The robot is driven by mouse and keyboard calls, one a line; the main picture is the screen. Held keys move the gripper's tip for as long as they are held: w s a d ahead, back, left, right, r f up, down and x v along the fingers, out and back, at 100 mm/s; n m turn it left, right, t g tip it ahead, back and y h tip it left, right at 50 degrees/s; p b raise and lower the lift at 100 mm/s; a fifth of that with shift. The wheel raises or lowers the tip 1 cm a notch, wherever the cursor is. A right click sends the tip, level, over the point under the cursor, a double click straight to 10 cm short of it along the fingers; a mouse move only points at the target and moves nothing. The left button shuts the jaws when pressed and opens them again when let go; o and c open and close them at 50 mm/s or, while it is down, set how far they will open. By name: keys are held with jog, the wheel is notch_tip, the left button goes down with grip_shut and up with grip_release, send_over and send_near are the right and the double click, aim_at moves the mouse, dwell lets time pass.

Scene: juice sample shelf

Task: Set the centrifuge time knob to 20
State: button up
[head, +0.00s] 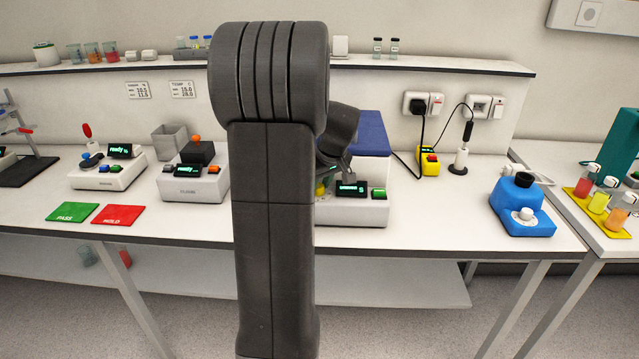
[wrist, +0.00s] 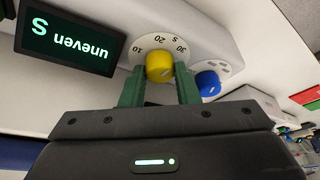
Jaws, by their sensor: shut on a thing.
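The centrifuge (head: 352,213) is a white box with a blue lid (head: 368,135), partly hidden behind my arm in the head view. Its yellow time knob (wrist: 159,66) shows in the wrist view on a round white dial marked 10, 20, 30 and S. A small pale mark shows on the knob's face; I cannot tell which number it points to. My gripper (wrist: 159,76) has its two green fingers on either side of the knob, shut on it. The centrifuge display (wrist: 68,42), upside down in the wrist view, reads "uneven" and S.
A blue knob (wrist: 207,84) sits close to the right finger in the wrist view. A green button (head: 379,193) is right of the display. A blue device (head: 521,205) stands farther right. White devices (head: 108,172) and green and red mats (head: 118,214) are left. The bench front centre-right is clear.

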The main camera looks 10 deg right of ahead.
jog(key=shift+n, duration=0.5)
jog(key=o, duration=1)
jog(key=shift+d+r, duration=0.1)
jog(key=v, duration=1.3)
jog(key=shift+w+d+r, duration=0.1)
jog(key=shift+d+r, duration=0.15)
jog(key=shift+r, duration=0.1)
